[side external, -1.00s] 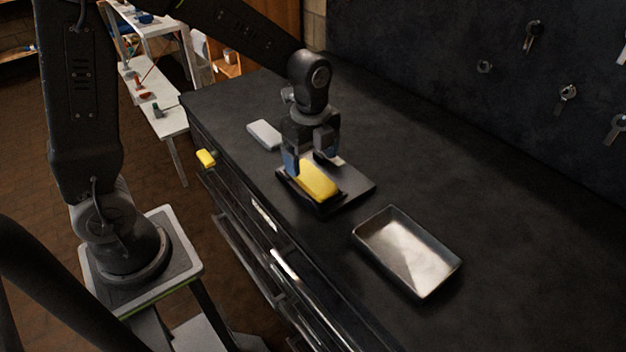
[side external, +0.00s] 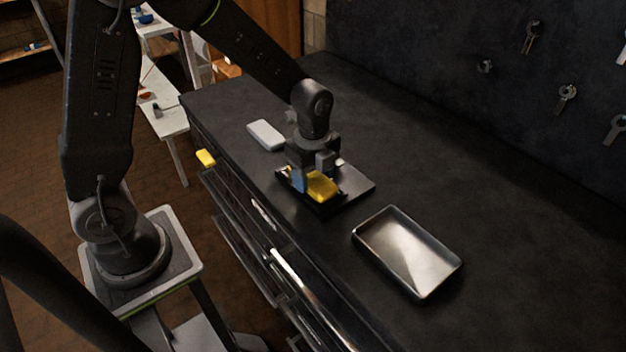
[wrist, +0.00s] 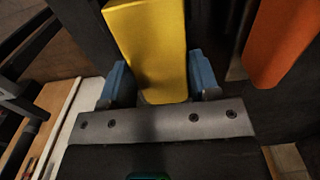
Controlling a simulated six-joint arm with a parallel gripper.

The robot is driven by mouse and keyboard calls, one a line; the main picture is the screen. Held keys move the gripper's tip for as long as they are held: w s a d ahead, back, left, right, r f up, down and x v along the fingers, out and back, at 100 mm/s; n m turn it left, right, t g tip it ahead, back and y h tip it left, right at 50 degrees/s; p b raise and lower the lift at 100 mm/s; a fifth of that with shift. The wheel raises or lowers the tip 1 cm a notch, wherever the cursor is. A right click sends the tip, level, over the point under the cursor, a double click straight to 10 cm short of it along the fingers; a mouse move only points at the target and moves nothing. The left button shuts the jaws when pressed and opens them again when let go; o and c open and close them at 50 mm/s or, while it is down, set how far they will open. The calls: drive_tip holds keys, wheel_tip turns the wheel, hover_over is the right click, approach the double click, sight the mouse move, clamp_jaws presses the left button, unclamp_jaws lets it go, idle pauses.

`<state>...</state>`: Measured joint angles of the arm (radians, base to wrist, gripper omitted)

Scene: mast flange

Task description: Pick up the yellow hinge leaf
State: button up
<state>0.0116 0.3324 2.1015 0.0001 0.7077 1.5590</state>
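The yellow hinge leaf (side external: 322,187) lies on a dark plate (side external: 359,187) on the black bench. My gripper (side external: 312,178) is lowered over it, pointing down, and hides part of it. In the wrist view the yellow leaf (wrist: 150,45) runs between the two blue fingertips of my gripper (wrist: 160,82), one on each side. The fingers look open around it with little room to spare; firm contact does not show.
An orange piece (wrist: 284,40) is right of the leaf in the wrist view. A metal tray (side external: 408,254) lies to the right, a pale grey block (side external: 265,134) behind left. A small yellow piece (side external: 205,158) is at the bench's left edge. The bench's right side is clear.

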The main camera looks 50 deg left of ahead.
drive_tip(key=c, duration=0.8)
drive_tip(key=shift+o, duration=0.2)
drive_tip(key=shift+r, duration=0.1)
